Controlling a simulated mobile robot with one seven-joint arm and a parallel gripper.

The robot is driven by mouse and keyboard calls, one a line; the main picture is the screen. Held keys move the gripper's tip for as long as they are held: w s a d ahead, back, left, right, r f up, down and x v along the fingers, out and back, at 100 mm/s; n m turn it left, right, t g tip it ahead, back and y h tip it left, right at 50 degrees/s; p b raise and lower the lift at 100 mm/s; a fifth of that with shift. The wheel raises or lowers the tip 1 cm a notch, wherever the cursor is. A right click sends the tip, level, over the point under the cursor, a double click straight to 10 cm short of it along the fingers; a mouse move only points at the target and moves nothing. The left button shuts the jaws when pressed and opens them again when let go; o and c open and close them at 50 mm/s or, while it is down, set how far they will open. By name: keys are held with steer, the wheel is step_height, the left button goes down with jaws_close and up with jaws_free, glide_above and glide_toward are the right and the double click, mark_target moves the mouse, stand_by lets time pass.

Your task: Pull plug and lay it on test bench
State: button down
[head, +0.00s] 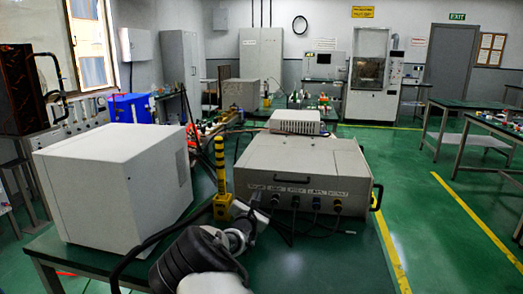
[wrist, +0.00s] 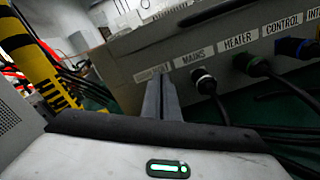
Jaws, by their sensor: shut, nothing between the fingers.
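A grey generator box (head: 300,160) stands on the dark green test bench (head: 345,262). Several plugs with dark cables sit in its front panel. In the wrist view a black plug with a pale ring (wrist: 203,82) is under the MAINS label, a green one (wrist: 257,66) under HEATER and a blue one (wrist: 291,46) under CONTROL. My gripper (wrist: 160,76) is shut and empty. Its fingertips are at the panel's left end, over the leftmost label and left of the MAINS plug. In the head view my gripper (head: 256,198) is at the panel's left front; its fingertips are hard to make out.
A large white box (head: 110,190) stands on the bench to the left. A yellow and black post (head: 220,170) stands close left of my gripper. Loose cables (head: 290,232) hang in front of the panel. The bench's right front is mostly clear.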

steer(key=shift+a, duration=0.25)
steer(key=shift+d+r, duration=0.1)
steer(key=shift+r, duration=0.2)
steer(key=shift+s, duration=0.25)
steer(key=shift+s+a+r+p, duration=0.1)
steer(key=shift+s+a+p, duration=0.15)
steer(key=shift+s+p, duration=0.75)
steer(key=shift+s+a+p, duration=0.15)
steer(key=shift+s+a, duration=0.05)
steer(key=shift+s, duration=1.5)
